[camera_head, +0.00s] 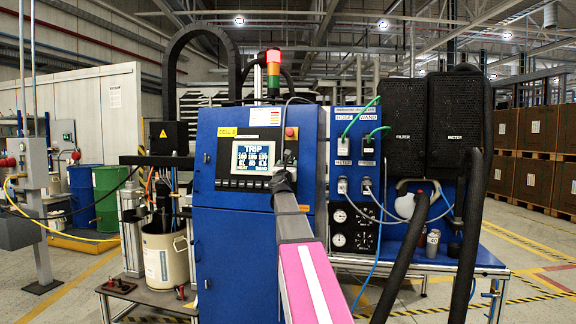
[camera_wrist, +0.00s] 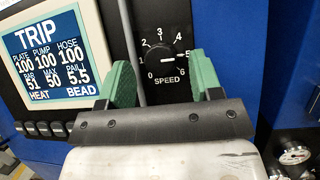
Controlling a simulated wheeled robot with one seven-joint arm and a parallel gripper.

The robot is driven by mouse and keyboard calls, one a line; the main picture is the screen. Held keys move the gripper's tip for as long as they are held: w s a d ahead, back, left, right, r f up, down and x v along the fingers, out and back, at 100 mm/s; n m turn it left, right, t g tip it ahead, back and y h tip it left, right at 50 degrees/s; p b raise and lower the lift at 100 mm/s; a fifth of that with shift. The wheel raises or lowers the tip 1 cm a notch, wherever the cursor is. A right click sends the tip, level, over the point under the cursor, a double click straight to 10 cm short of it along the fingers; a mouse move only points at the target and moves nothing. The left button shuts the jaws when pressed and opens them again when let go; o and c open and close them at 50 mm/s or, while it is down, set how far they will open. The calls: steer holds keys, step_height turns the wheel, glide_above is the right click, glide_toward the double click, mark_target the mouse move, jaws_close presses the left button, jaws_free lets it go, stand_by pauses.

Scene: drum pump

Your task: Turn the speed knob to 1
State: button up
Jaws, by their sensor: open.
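The speed knob (camera_wrist: 161,59) is a black round dial on the black panel in the wrist view. White figures 0 to 6 ring it, with SPEED printed below. A light mark shows on its right side near the 5, but I cannot read its setting surely. My gripper (camera_wrist: 163,75) is open, its green-padded fingers left and right of the knob in the picture, with nothing between them. I cannot tell how far the fingertips are from the panel. In the head view my gripper (camera_head: 285,180) is at the blue cabinet's panel, and my arm hides the knob.
A screen (camera_wrist: 53,52) reading TRIP sits left of the knob, with a button row (camera_wrist: 42,129) below it. A grey cable or rod runs down just left of the dial. In the head view, a red button (camera_head: 290,132) is above my gripper and thick black hoses (camera_head: 470,210) hang at right.

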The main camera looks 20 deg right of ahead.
steer(key=shift+x, duration=0.9)
steer(key=c, duration=0.9)
steer(key=shift+n+y, duration=0.3)
steer(key=shift+n, duration=0.2)
steer(key=shift+n+t+y, duration=0.3)
steer(key=shift+n+y, duration=0.65)
steer(key=shift+n, duration=0.55)
steer(key=shift+n+t+y, duration=0.3)
steer(key=shift+n+y, duration=0.65)
steer(key=shift+n, duration=0.55)
steer(key=shift+n+y, duration=0.6)
steer(key=shift+n, duration=0.3)
